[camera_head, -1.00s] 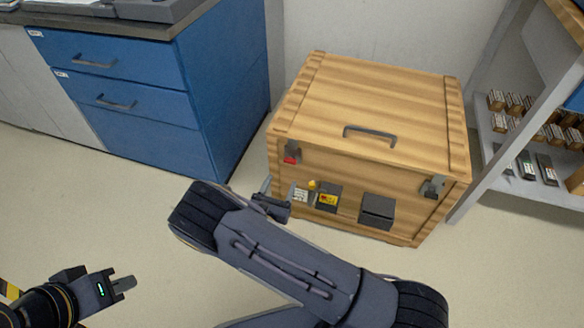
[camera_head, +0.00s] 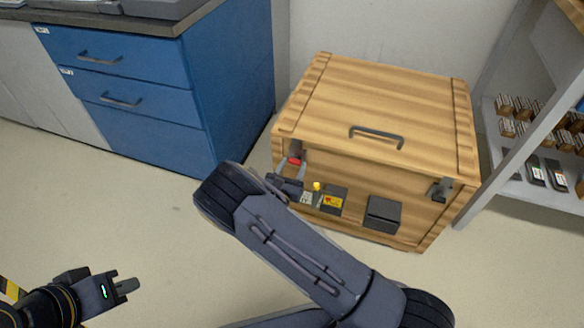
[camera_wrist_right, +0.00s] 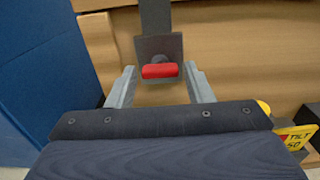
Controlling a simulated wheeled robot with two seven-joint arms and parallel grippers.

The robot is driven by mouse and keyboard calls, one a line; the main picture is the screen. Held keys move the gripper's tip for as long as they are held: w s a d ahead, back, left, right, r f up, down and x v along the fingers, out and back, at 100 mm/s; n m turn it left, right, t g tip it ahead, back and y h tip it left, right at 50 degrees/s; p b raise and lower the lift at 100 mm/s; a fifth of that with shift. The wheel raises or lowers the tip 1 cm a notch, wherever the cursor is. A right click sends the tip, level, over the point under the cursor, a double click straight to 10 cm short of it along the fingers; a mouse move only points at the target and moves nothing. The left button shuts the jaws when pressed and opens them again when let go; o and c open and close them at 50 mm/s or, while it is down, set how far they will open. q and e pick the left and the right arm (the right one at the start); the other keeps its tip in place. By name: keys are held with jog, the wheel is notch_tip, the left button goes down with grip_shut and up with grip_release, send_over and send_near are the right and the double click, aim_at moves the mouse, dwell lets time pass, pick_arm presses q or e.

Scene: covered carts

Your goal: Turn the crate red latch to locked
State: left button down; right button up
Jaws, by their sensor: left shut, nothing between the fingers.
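The wooden crate (camera_head: 385,100) stands on the floor with its lid shut. Its red latch (camera_head: 294,161) is at the upper left of the front face. In the right wrist view the red latch (camera_wrist_right: 160,71) is a short horizontal bar on a dark plate. My right gripper (camera_head: 290,169) is at the latch. In the right wrist view my right gripper (camera_wrist_right: 159,70) is open, with one finger on each side of the red bar and gaps between. My left gripper (camera_head: 127,286) is shut and empty, low at the left, far from the crate.
A second, grey latch (camera_head: 440,190) is at the crate's right front. A yellow label (camera_head: 333,202) and a dark box (camera_head: 383,214) are on the front face. A blue cabinet (camera_head: 150,130) stands left and a shelf (camera_head: 525,160) right. The floor between is clear.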

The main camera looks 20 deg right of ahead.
jog(key=c, duration=0.7)
jog(key=shift+o, duration=0.2)
jog(key=shift+m, duration=0.3)
jog(key=m, duration=0.2)
jog(key=shift+m+b, duration=0.35)
jog(key=shift+m, duration=0.05)
jog(key=shift+f+m+b, duration=0.1)
jog(key=shift+m+b, duration=2.95)
jog(key=shift+m, duration=3.25)
